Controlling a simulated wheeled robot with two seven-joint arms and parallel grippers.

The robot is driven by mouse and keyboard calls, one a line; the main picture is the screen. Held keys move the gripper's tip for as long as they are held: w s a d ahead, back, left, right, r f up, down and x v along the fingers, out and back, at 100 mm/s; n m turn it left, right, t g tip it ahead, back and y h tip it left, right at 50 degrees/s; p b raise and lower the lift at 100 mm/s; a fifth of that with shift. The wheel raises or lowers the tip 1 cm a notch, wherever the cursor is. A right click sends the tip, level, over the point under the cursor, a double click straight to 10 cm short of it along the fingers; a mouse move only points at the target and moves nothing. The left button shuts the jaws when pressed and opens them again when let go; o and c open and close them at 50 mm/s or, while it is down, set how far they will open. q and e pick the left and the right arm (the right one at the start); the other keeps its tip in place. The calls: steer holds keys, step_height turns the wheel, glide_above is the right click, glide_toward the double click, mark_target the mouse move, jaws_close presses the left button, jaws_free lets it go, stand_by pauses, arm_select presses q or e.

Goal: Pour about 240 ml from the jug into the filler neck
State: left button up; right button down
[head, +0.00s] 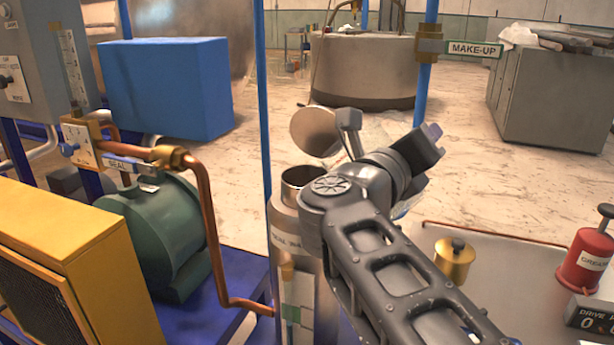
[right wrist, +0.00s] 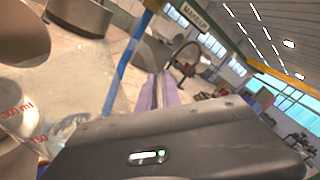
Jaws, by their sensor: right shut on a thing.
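The filler neck (head: 299,178) is an open-topped metal cylinder, upright near the middle of the head view. A round metal lid (head: 314,132) stands open behind its mouth. My right gripper (head: 428,145) is just right of and beyond the neck, shut on the jug; its purplish fingers also show in the right wrist view (right wrist: 160,92). The jug (right wrist: 75,95) is clear, with red volume marks, and fills the left of that view. My right arm mostly hides it in the head view. Its tilt and liquid level are hard to tell. My left gripper is out of view.
A copper pipe (head: 205,200) and a green motor (head: 155,225) stand left of the neck, behind a yellow cabinet (head: 75,270). A blue post (head: 264,90) rises behind the neck. A brass knob (head: 455,258) and a red grease can (head: 588,252) are at right.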

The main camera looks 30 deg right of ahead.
arm_select(q)
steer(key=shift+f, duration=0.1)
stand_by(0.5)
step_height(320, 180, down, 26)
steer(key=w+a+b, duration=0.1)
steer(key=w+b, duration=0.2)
steer(key=b, duration=2.3)
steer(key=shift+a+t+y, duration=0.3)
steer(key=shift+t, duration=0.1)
arm_select(e)
steer(key=s+d+f+m, duration=0.1)
steer(key=s+f+m, duration=0.2)
steer(key=f+m, duration=0.2)
steer(key=s+d+f+m, duration=0.1)
steer(key=s+f+m, duration=0.2)
steer(key=f, duration=0.7)
steer(key=shift+d+f+m, duration=0.15)
steer(key=shift+f+m, duration=0.25)
steer(key=shift+m, duration=0.6)
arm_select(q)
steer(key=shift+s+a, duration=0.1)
